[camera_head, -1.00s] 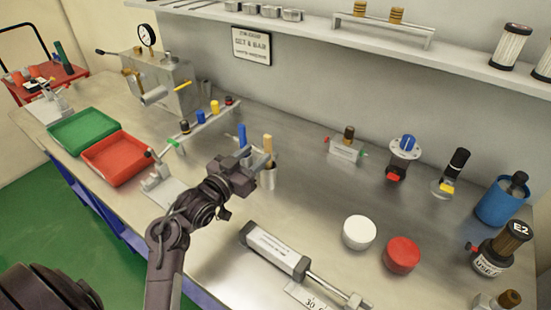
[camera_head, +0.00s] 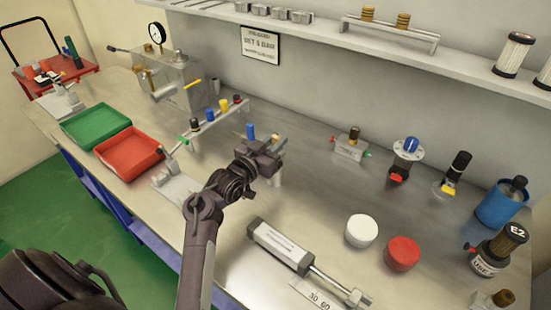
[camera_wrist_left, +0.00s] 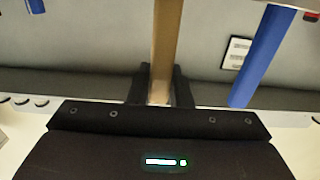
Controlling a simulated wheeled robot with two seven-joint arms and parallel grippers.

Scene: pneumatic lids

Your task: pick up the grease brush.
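The grease brush, seen as a wooden handle (camera_head: 276,139), stands upright in a small metal cup (camera_head: 277,181) on the bench. Its bristle end is hidden. My left gripper (camera_head: 271,146) is at the handle, above the cup. In the left wrist view the wooden handle (camera_wrist_left: 163,45) runs between the two dark fingers (camera_wrist_left: 161,88), which lie close against both its sides. A blue handle (camera_head: 250,132) stands just left of the gripper and shows right of the brush in the wrist view (camera_wrist_left: 262,55). My right gripper is not in view.
A rail with several coloured fittings (camera_head: 217,120) lies behind left. A red tray (camera_head: 130,153) and green tray (camera_head: 95,124) are farther left. A cylinder (camera_head: 279,246), white lid (camera_head: 361,230) and red lid (camera_head: 402,252) lie in front right.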

